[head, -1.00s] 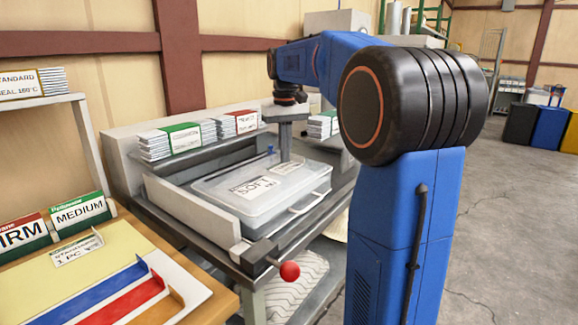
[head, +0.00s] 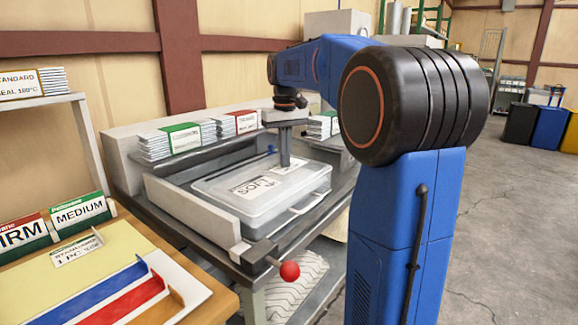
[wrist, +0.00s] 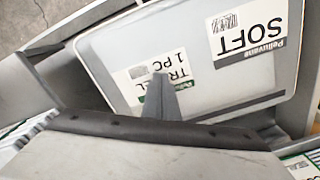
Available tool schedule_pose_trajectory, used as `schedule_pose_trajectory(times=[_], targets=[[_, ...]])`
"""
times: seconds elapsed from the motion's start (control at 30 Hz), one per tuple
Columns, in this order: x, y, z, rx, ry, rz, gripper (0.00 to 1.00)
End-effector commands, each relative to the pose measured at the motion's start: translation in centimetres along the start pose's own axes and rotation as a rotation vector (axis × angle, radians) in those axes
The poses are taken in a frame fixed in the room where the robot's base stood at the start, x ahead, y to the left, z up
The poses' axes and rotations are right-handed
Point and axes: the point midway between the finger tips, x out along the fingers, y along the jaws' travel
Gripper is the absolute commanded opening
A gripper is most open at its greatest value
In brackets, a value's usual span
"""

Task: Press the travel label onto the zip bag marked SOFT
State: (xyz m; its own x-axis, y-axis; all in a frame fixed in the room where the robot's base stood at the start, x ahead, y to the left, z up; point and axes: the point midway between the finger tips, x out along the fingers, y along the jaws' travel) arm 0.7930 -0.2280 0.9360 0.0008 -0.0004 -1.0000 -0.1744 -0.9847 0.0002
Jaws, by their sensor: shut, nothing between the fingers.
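The clear zip bag marked SOFT (head: 232,206) lies flat on the sealing bench, with a light handle at its front side. The wrist view shows it too (wrist: 206,93), with its SOFT card (wrist: 246,38) upside down. The white travel label (head: 293,172) lies on the bag beside the SOFT card, and its print reads in the wrist view (wrist: 135,88). My gripper (head: 285,165) is shut and points down over the label. In the wrist view its fingertips (wrist: 160,78) cover part of the label. They look to be at or touching it; any small gap cannot be told.
A bar with stacks of cards (head: 180,138) stands behind the bag. A lever with a red knob (head: 290,270) sits in front. A wooden table (head: 130,235) with MEDIUM cards (head: 80,212) and coloured strips is at left. Open floor lies to the right.

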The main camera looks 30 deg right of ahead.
Motion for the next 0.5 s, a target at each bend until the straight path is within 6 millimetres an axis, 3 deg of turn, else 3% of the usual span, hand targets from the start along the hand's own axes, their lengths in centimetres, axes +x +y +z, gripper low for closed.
schedule_pose_trajectory(times=[0.5], targets=[[-0.84,0.00,-0.02,0.000,0.000,0.000,0.00]])
